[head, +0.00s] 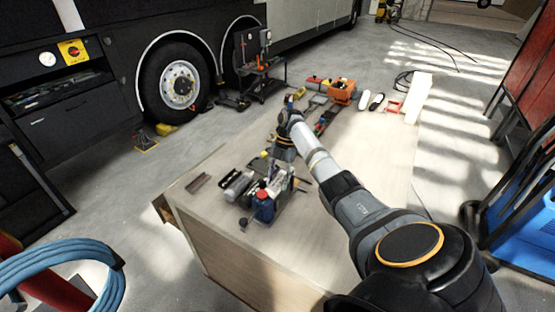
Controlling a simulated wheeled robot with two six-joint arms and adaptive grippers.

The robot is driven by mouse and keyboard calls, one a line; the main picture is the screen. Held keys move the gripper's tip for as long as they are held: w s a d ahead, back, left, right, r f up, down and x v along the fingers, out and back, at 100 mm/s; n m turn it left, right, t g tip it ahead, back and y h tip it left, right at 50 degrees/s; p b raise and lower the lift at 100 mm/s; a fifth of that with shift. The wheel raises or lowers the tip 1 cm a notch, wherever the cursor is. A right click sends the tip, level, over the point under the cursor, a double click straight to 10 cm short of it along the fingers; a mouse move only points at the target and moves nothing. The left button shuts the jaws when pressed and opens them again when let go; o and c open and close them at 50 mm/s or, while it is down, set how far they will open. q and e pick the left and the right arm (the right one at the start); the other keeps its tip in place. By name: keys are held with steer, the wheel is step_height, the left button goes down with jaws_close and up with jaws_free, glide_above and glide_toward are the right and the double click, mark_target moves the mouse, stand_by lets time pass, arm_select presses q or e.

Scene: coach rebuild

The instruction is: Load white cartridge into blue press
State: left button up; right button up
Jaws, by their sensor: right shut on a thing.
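The blue press (265,207) stands near the left front edge of the wooden bench, with a dark lever sticking out at its lower left. My right arm reaches in from the lower right. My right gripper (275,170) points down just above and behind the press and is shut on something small. A whitish piece (274,189), which looks like the white cartridge, shows below the gripper at the top of the press. I cannot tell whether it is seated or touching. The fingertips are small and partly hidden. My left gripper is not in view.
The wooden bench (225,165) holds grey and dark parts (237,185) left of the press. An orange bin (342,92), a white bottle (364,100), a red frame (394,107) and a white block (419,97) stand at the far end. Bare bench lies right of my arm.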

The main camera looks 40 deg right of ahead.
steer(key=shift+f, duration=0.6)
stand_by(1.5)
steer(key=o, duration=1.8)
step_height(320, 180, up, 6)
steer(key=p, duration=0.5)
steer(key=shift+r, duration=0.1)
